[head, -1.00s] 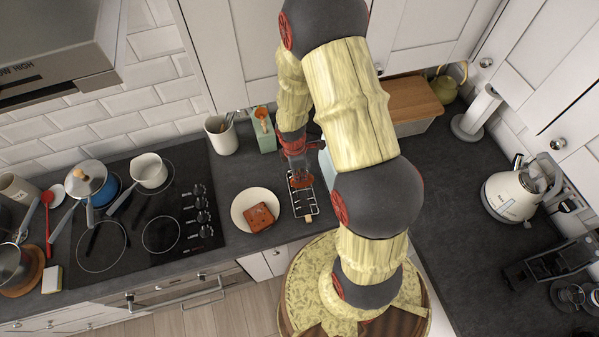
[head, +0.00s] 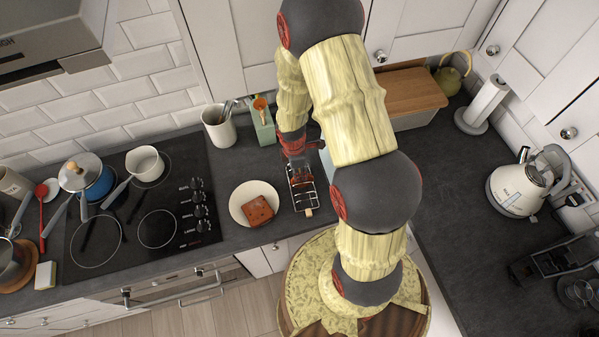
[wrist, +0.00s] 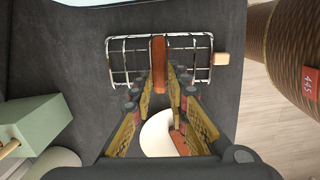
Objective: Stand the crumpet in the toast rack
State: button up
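The crumpet (wrist: 159,60) is a thin orange-brown slab seen edge-on, upright between the wires in the middle of the toast rack (wrist: 122,62) in the wrist view. The wire rack (head: 304,196) stands to the right of the plate in the head view, its wooden knob toward the front edge. My gripper (wrist: 165,88) is open, its fingertips apart on the two sides of the crumpet's line, near the rack. In the head view, my gripper (head: 295,158) is over the back of the rack and the crumpet is hard to make out.
A white plate (head: 236,207) with a brown square slice (head: 257,211) lies left of the rack. A green box (head: 262,126) and a utensil pot (head: 219,131) stand behind. The hob (head: 170,195) is further left. Free worktop (head: 455,190) lies right.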

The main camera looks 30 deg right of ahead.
jog(key=o, duration=0.4)
notch_tip(320, 180, up, 17)
jog(key=a+p, duration=0.1)
jog(key=p, duration=0.3)
jog(key=shift+w, duration=0.2)
dwell(0.4)
dwell(1.0)
